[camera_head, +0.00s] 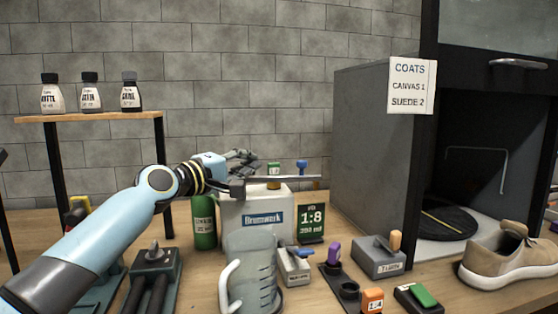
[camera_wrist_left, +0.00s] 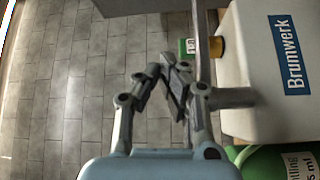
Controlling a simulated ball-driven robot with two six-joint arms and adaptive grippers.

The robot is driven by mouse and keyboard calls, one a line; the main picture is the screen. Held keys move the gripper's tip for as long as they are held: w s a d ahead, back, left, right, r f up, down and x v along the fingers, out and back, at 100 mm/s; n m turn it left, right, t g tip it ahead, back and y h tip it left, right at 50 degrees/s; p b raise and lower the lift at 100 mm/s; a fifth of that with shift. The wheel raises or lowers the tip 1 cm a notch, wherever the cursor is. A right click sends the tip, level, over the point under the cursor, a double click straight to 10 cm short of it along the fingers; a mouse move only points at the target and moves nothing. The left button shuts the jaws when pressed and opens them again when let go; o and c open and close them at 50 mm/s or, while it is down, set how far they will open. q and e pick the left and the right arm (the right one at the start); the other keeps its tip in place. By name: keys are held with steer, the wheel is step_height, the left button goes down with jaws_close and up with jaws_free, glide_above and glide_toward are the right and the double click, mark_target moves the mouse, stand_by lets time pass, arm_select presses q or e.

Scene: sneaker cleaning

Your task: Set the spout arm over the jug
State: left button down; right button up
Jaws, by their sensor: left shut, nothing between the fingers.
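The translucent jug (camera_head: 252,272) with a pale handle stands upright at the front centre. Behind it is the white Brumwerk canister (camera_head: 240,214), which also shows in the left wrist view (camera_wrist_left: 255,105). The grey spout arm (camera_head: 303,178) lies level above the canister, running sideways. In the left wrist view the spout arm (camera_wrist_left: 203,40) passes close beside the fingers. My left gripper (camera_head: 250,160) is shut and empty, just above and behind the spout arm's left part; I cannot tell whether it touches. My right gripper is not in view.
A green bottle (camera_head: 204,222) stands left of the canister, and a 1:8 sign (camera_head: 311,224) right of it. Small blocks and a grey box (camera_head: 378,258) sit right of the jug. A sneaker (camera_head: 508,255) and dark cabinet (camera_head: 375,150) are at right. A bottle shelf (camera_head: 90,117) is at left.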

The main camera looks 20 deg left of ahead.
mark_target(278, 176)
arm_select(q)
steer(key=b+x, duration=0.1)
steer(key=x, duration=0.8)
steer(key=shift+w+f+b, duration=0.1)
steer(key=shift+b, duration=0.2)
steer(key=d, duration=0.1)
steer(key=s+d+p, duration=0.1)
steer(key=shift+d+p, duration=0.3)
steer(key=shift+d, duration=0.05)
steer(key=shift+s+d, duration=0.25)
steer(key=shift+s, duration=0.05)
steer(key=shift+d+f, duration=0.15)
steer(key=shift+f, duration=0.05)
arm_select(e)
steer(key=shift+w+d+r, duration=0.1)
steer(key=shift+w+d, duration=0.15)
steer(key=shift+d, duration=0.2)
arm_select(q)
steer(key=shift+s, duration=0.1)
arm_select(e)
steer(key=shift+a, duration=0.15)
